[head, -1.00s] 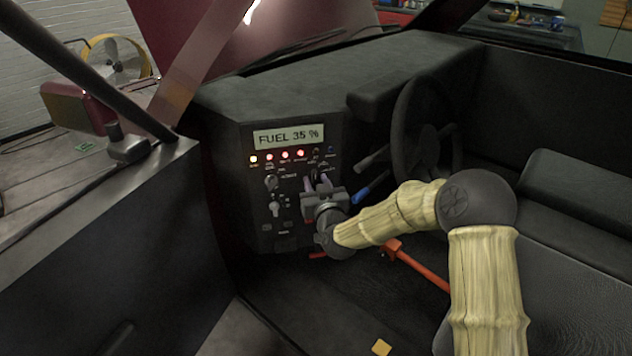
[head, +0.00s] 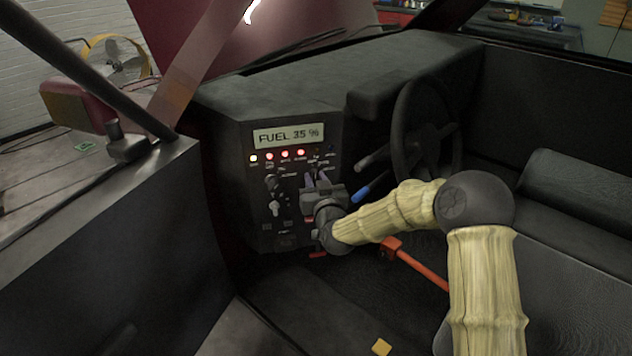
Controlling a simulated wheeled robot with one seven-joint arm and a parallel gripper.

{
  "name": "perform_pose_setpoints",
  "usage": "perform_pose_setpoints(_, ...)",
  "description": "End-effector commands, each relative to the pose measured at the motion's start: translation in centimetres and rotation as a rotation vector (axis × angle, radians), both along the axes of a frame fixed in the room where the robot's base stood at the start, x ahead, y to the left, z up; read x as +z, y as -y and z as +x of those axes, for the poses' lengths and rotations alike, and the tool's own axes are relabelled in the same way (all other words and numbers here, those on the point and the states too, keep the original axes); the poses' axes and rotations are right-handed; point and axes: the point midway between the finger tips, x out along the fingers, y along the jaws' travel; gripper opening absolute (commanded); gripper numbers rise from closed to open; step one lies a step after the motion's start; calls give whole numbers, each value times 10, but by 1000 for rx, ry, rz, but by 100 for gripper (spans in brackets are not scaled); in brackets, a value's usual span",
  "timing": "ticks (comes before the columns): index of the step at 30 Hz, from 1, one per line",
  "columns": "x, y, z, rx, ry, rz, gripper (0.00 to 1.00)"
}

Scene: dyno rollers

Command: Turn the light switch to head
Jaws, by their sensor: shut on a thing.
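The dark control panel (head: 262,215) stands left of the steering wheel, with a lit display (head: 288,136) reading "FUEL 35 %". My gripper (head: 316,180) is at the right part of this panel, with its fingers against the panel face. It is shut on a small control there, which the fingers mostly hide. I cannot read the label or the position of that control. Two small knobs or switches show left of my gripper, an upper one (head: 271,184) and a pale lower one (head: 275,208). Their labels are too small to read.
A row of lit lamps (head: 285,155) runs under the display. The steering wheel (head: 400,130) and a blue-tipped stalk (head: 362,194) are close to the right of my gripper. A red lever (head: 420,270) lies below my arm. The seat (head: 580,200) is at the right.

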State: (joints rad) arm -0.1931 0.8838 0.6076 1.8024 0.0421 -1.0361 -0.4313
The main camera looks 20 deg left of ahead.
Motion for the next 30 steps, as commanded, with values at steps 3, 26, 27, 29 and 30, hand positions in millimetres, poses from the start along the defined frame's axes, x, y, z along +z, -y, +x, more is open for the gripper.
perform_pose_setpoints(3, -2, 1, 1, -2, -28, 42, 2)
perform_pose_setpoints(26, -3, 3, 2, -3, -374, 590, 2)
perform_pose_setpoints(27, -4, 3, 2, -3, -395, 622, 2)
perform_pose_setpoints(29, -4, 3, 2, -2, -425, 670, 2)
perform_pose_setpoints(30, -4, 3, 2, -3, -446, 702, 2)
